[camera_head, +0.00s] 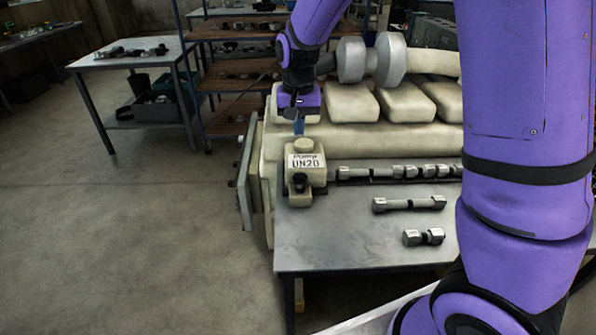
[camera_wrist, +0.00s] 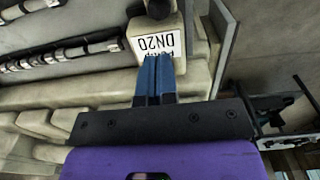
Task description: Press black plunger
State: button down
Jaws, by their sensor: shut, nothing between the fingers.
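The black plunger (camera_head: 299,183) sticks out of the front of a cream pump block (camera_head: 318,178) labelled "Pump DN20". The pump stands at the left end of the grey metal table. In the wrist view, the shut fingertips (camera_wrist: 158,60) overlap the lower edge of the label (camera_wrist: 158,45). The plunger (camera_wrist: 157,8) shows at the top edge there, partly cut off and apart from the fingers.
A large cream engine block (camera_head: 360,140) stands behind the table (camera_head: 340,235). Several grey bolts (camera_head: 408,204) lie on the table right of the pump. The table is bare in front of the pump. Open floor (camera_head: 130,230) lies to the left.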

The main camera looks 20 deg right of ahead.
aim_at(300, 178)
jog(key=f, duration=1.3)
jog(key=shift+w+d+f, duration=0.15)
jog(key=shift+d+f, duration=0.05)
jog(key=shift+f, duration=0.3)
jog(key=shift+f, duration=1.35)
jog(key=shift+r, duration=0.25)
notch_tip(300, 178, up, 14)
jog(key=shift+a, duration=0.15)
